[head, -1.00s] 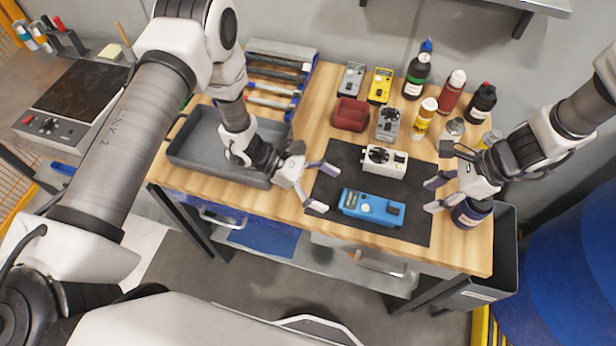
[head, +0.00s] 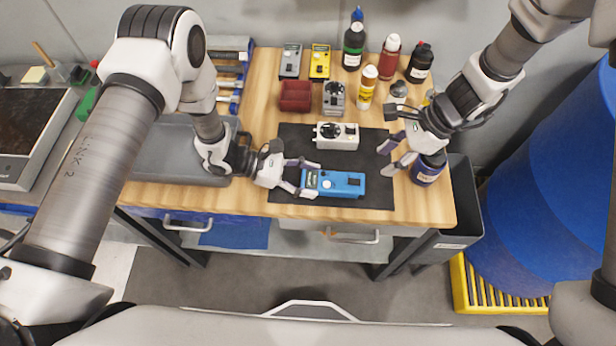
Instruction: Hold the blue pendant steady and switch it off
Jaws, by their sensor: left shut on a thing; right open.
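The blue pendant (head: 345,184) lies flat on the black mat (head: 290,139) near the front of the wooden bench. Small dark and light controls show on its top, too small to read. My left gripper (head: 310,178) is shut on the pendant's left end, one finger at its far side and one at its near side. My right gripper (head: 390,158) is open and empty, to the right of the pendant and a little beyond it, apart from it.
A white device with a dial (head: 337,136) stands just behind the pendant. A dark blue jar (head: 428,170) stands beside my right gripper. Grey, yellow and red items and several bottles (head: 353,45) fill the back. A grey tray (head: 160,150) is at left.

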